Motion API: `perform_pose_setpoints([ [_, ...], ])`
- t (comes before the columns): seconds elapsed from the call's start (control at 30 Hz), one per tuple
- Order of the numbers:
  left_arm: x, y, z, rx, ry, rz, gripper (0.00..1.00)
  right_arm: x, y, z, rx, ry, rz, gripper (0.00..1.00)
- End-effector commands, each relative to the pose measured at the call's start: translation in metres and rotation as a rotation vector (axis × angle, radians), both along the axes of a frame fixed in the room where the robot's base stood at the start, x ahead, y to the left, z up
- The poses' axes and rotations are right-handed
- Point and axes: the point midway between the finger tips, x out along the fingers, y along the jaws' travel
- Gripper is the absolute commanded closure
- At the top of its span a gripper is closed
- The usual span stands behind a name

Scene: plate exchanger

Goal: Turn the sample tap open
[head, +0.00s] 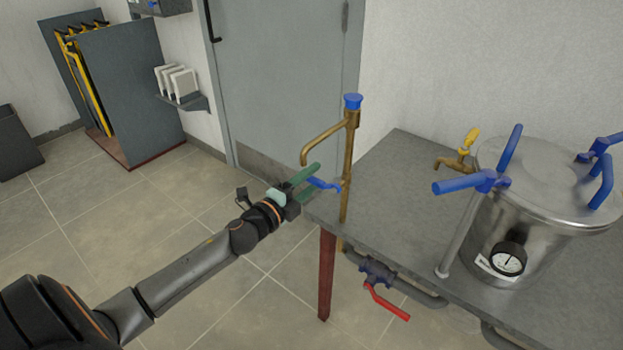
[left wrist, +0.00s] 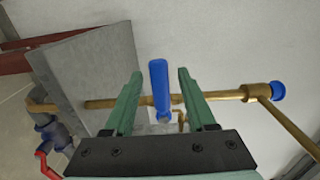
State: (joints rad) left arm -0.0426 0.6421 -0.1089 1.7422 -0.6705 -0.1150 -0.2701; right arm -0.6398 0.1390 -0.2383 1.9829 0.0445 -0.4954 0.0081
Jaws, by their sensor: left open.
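A brass standpipe (head: 348,160) rises at the left end of the grey bench, with a curved spout and a blue cap (head: 353,101). A small blue lever (head: 324,184) sits low on this pipe and points toward my left gripper (head: 312,182). In the left wrist view the blue lever (left wrist: 159,82) stands between the two green fingers, with a gap on both sides. The left gripper (left wrist: 160,76) is open and appears not to touch it. A brass tap with a yellow handle (head: 470,138) is on the steel vessel. My right gripper is not in view.
The steel vessel (head: 540,200) with blue handles and a gauge (head: 509,259) stands on the bench (head: 400,170). A red-handled valve (head: 386,301) hangs under the bench's front edge. The floor left of the bench is free.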

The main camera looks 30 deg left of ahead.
Motion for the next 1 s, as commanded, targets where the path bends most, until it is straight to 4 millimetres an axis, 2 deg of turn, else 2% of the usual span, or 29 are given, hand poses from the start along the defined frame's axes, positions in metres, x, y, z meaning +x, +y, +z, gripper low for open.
perform_pose_setpoints([
  [0.37, 0.0041, -0.0004, -0.0002, 0.0, 0.0, 0.0, 0.44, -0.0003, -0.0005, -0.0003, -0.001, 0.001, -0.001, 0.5],
  [0.87, 0.0038, -0.0005, -0.0003, 0.0, 0.001, 0.0, 1.0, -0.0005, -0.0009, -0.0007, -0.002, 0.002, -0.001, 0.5],
  [1.0, 0.0038, -0.0005, -0.0004, 0.0, 0.001, 0.0, 1.0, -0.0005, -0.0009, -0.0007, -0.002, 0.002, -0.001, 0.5],
])
